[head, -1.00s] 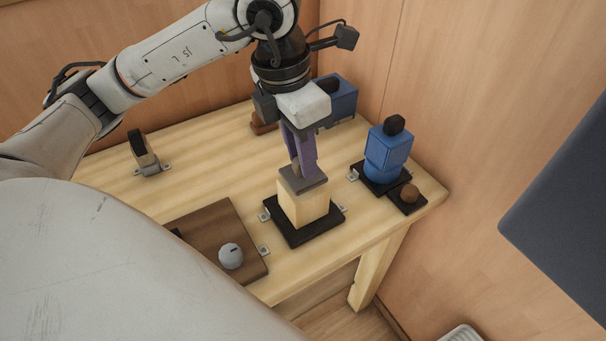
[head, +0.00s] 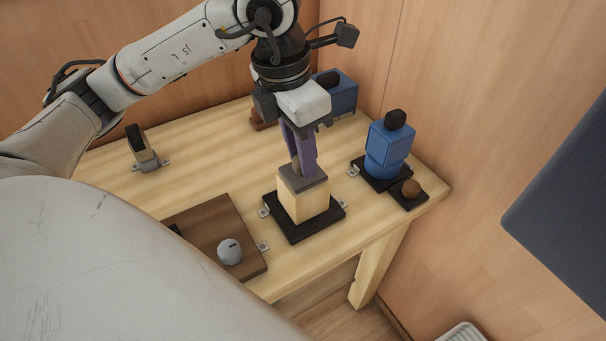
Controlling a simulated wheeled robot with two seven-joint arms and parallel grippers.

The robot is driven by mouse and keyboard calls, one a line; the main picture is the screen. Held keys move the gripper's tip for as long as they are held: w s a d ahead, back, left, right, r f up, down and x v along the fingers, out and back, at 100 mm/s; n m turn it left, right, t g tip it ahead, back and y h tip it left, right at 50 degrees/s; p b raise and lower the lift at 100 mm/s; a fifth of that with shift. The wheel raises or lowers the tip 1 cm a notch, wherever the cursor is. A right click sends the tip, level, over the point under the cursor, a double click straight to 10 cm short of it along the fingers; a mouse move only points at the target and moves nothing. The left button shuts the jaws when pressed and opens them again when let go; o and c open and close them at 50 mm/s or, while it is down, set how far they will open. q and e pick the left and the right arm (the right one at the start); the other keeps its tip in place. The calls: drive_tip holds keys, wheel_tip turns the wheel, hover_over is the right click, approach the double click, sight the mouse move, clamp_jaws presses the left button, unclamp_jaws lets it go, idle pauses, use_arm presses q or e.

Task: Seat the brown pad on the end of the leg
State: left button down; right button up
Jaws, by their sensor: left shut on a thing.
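The leg (head: 304,205) is a pale wooden block standing upright in a black base (head: 297,232) near the front of the table. The brown pad (head: 305,180), a flat grey-brown piece, is at the top end of the leg and covers it. It looks about level and in line with the leg. I cannot tell whether it is fully down. My left gripper (head: 302,168) points down from above, its purple fingers shut on the upper part of the pad. The fingers hide part of that upper portion. My right gripper is not in view.
A brown board with a grey knob (head: 230,252) lies at the front left. A blue device (head: 390,145) and a small black plate with a brown knob (head: 411,188) stand at the right. Another blue thing (head: 343,93) is behind my gripper. A bracket (head: 147,160) stands back left.

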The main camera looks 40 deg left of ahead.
sight(294, 160)
use_arm(q)
drive_tip(key=shift+f+b, duration=0.3)
drive_tip(key=shift+f, duration=0.1)
drive_tip(key=c, duration=1.4)
unclamp_jaws()
drive_tip(key=shift+c, duration=0.2)
drive_tip(key=r, duration=0.3)
drive_tip(key=r+p, duration=0.1)
drive_tip(key=r, duration=0.2)
drive_tip(key=s+r, duration=0.1)
drive_tip(key=r, duration=0.2)
drive_tip(key=shift+s+a+p, duration=0.1)
drive_tip(key=shift+a+p, duration=0.15)
drive_tip(key=shift+p, duration=0.1)
drive_tip(key=shift+s+r, duration=0.15)
drive_tip(key=shift+r, duration=0.5)
